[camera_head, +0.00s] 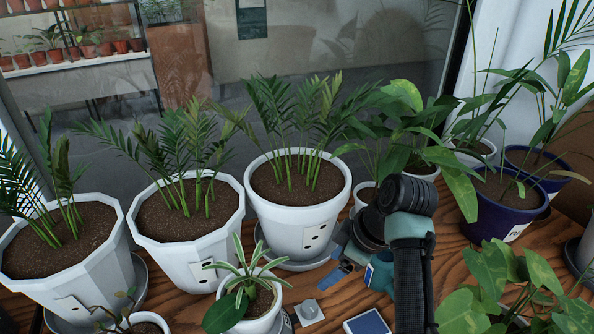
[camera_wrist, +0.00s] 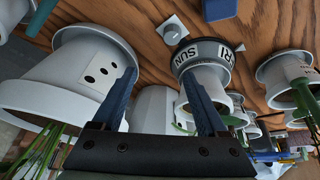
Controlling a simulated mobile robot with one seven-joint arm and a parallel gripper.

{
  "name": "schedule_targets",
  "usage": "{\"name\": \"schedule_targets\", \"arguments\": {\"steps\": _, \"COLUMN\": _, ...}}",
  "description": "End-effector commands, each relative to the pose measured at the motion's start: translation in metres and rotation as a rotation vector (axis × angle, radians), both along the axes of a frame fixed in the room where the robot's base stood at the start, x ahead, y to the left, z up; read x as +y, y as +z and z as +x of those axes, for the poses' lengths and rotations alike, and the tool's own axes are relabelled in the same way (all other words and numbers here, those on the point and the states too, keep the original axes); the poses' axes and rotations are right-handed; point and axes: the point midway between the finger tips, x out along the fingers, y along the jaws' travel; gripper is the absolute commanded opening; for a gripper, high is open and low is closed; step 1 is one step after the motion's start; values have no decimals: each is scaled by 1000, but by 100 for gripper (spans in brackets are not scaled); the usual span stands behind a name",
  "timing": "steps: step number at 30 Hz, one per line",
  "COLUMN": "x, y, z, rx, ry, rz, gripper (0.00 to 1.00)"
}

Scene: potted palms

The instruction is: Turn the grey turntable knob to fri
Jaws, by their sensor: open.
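A small grey knob (camera_head: 309,309) stands on a pale square plate on the wooden table, in front of the middle palm pot. In the wrist view the knob (camera_wrist: 171,28) shows as a grey disc; I cannot read a pointer on it. My gripper (camera_wrist: 161,78) is open and empty, apart from the knob and ring. My arm hides its fingers partly in the head view.
A white pot with dark dots (camera_head: 303,232) stands behind the knob, with more palm pots to the left. A blue card (camera_head: 367,324) lies to the knob's right. Navy pots (camera_head: 506,213) and leaves crowd the right. Bare wood is narrow around the knob.

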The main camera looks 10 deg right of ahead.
Motion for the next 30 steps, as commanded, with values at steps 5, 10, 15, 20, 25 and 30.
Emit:
{"name": "schedule_targets", "arguments": {"steps": 5, "x": 11, "y": 30, "z": 23, "rx": -105, "ry": -64, "rz": -25, "gripper": 76}}
{"name": "schedule_targets", "arguments": {"steps": 10, "x": 21, "y": 57, "z": 40, "rx": -203, "ry": -123, "rz": -37, "gripper": 76}}
{"name": "schedule_targets", "arguments": {"steps": 15, "x": 31, "y": 86, "z": 55, "rx": -301, "ry": -177, "rz": -38, "gripper": 76}}
{"name": "schedule_targets", "arguments": {"steps": 20, "x": 40, "y": 113, "z": 66, "rx": -390, "ry": -224, "rz": -32, "gripper": 76}}
{"name": "schedule_targets", "arguments": {"steps": 25, "x": 48, "y": 139, "z": 74, "rx": -470, "ry": -265, "rz": -20, "gripper": 76}}
{"name": "schedule_targets", "arguments": {"steps": 30, "x": 52, "y": 154, "z": 78, "rx": -517, "ry": -289, "rz": -10, "gripper": 76}}
